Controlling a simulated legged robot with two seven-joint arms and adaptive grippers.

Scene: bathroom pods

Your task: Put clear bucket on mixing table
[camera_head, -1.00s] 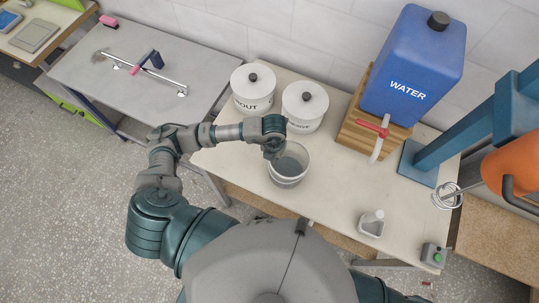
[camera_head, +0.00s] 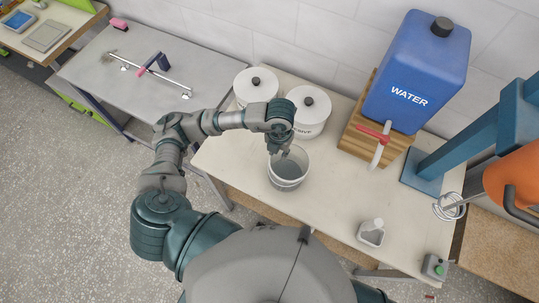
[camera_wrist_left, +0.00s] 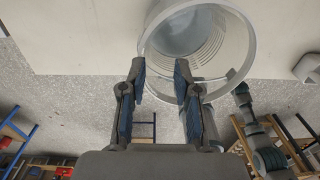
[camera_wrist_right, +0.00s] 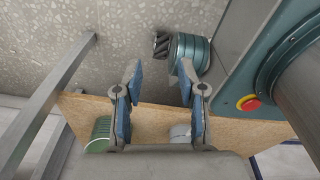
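The clear bucket (camera_head: 288,172) stands upright on the cream table (camera_head: 330,200), in front of two white lidded tubs. Its open rim also shows at the top of the left wrist view (camera_wrist_left: 247,60). My left gripper (camera_head: 279,148) is at the bucket's far left rim. Its two fingers (camera_wrist_left: 160,82) are apart in the left wrist view, with the near part of the rim showing beyond and between the tips. I cannot tell whether they touch it. My right gripper (camera_wrist_right: 157,78) is open and empty, low beside the table's lower shelf; it is out of the head view.
White tubs (camera_head: 309,112) and a blue water tank (camera_head: 418,75) on a wooden stand line the back. A blue mixer stand (camera_head: 470,145) with a whisk is at right. A small white container (camera_head: 371,233) sits near the front edge. A grey table (camera_head: 125,65) stands at left.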

